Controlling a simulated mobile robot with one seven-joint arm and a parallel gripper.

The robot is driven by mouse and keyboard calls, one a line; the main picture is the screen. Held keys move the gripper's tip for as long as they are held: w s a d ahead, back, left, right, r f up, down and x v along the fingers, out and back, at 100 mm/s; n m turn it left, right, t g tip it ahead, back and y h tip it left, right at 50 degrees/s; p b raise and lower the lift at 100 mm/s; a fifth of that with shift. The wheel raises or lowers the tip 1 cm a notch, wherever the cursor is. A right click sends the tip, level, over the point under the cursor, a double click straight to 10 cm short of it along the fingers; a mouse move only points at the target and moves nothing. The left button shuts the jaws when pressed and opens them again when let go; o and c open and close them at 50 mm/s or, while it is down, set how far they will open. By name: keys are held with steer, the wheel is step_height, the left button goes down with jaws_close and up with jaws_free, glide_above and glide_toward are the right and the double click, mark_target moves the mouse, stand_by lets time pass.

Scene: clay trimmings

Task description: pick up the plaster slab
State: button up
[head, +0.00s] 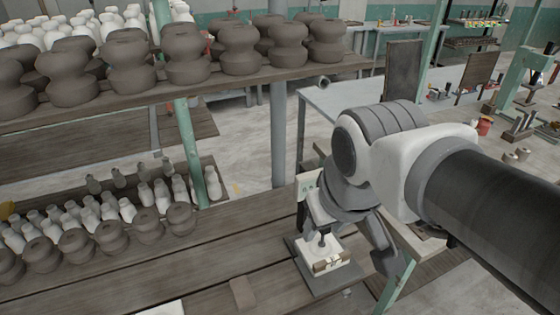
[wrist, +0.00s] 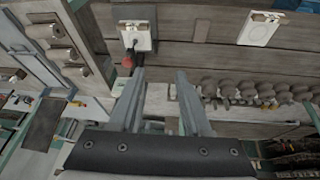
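A white slab (head: 342,247) lies on a grey board (head: 320,285) on the wooden table, with a small brown piece at its front edge and a dark upright piece on it. It also shows at the upper left in the wrist view (wrist: 140,41). A second white slab (wrist: 257,34) lies at the upper right there; a white corner (head: 165,308) at the head view's bottom edge looks like it. I cannot tell which is the plaster slab. My gripper (head: 350,245) is open, above and beside the first slab. Its fingers (wrist: 160,74) are apart with no slab between them.
A brown block (head: 243,292) lies on the table left of the grey board. A shelf (head: 150,92) of dark pots stands behind, with several white and grey bottles below. A green post (head: 188,140) rises at the left. The planks between are mostly clear.

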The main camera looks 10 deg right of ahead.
steer(key=shift+o, duration=0.3)
steer(key=w+f+n+g+h+b, duration=0.2)
steer(key=w+f+n+h+b, duration=0.1)
steer(key=f, duration=0.5)
steer(key=w+f+n+g+h+b, duration=0.3)
steer(key=f+n, duration=0.3)
steer(key=f, duration=0.2)
steer(key=shift+a+f, duration=0.2)
steer(key=shift+f, duration=0.15)
steer(key=n+t+h+b, duration=0.3)
steer(key=n+h+b, duration=0.3)
steer(key=n, duration=0.4)
glide_toward(331, 259)
steer(key=shift+h, duration=0.5)
steer(key=d+f, duration=0.1)
steer(key=d, duration=0.1)
steer(key=d+f, duration=0.2)
steer(key=shift+w, duration=0.4)
steer(key=shift+b+x, duration=0.45)
steer(key=shift+x, duration=2.4)
steer(key=shift+r, duration=0.15)
jaws_close()
